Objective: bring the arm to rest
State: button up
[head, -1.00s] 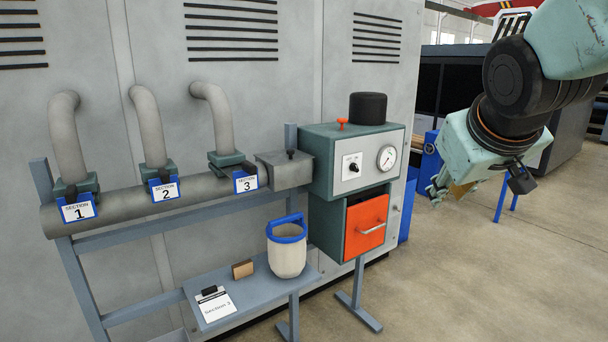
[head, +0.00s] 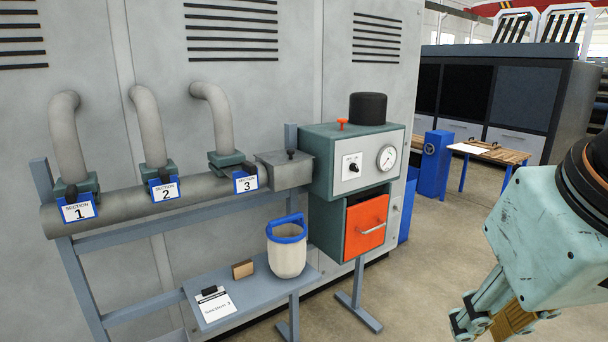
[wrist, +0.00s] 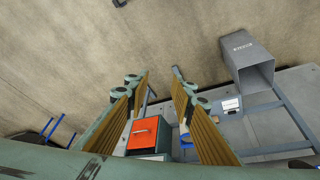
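My gripper (head: 490,322) is at the lower right of the head view, over the floor and well to the right of the slotter station. My wrist housing is partly cut off by the right edge. In the wrist view my gripper (wrist: 160,76) shows two fingers with tan ribbed pads set apart. Nothing is held between them, and the gap shows floor and part of the station behind. The orange drawer front (head: 366,226) sits in the green control box (head: 328,170); it also shows beyond the fingers in the wrist view (wrist: 143,136).
A white bucket with a blue rim (head: 287,258), a tan block (head: 243,269) and a clipboard (head: 213,305) are on the low shelf. A grey pipe (head: 130,202) with section labels runs left. A grey bin (wrist: 246,62) stands at right in the wrist view. Floor around my gripper looks clear.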

jog(key=shift+g, duration=0.3)
jog(key=s, duration=0.1)
jog(key=s+a, duration=0.1)
jog(key=s, duration=0.1)
jog(key=s+f, duration=0.1)
jog(key=shift+s+a, duration=0.2)
jog(key=shift+s, duration=0.05)
dwell(1.0)
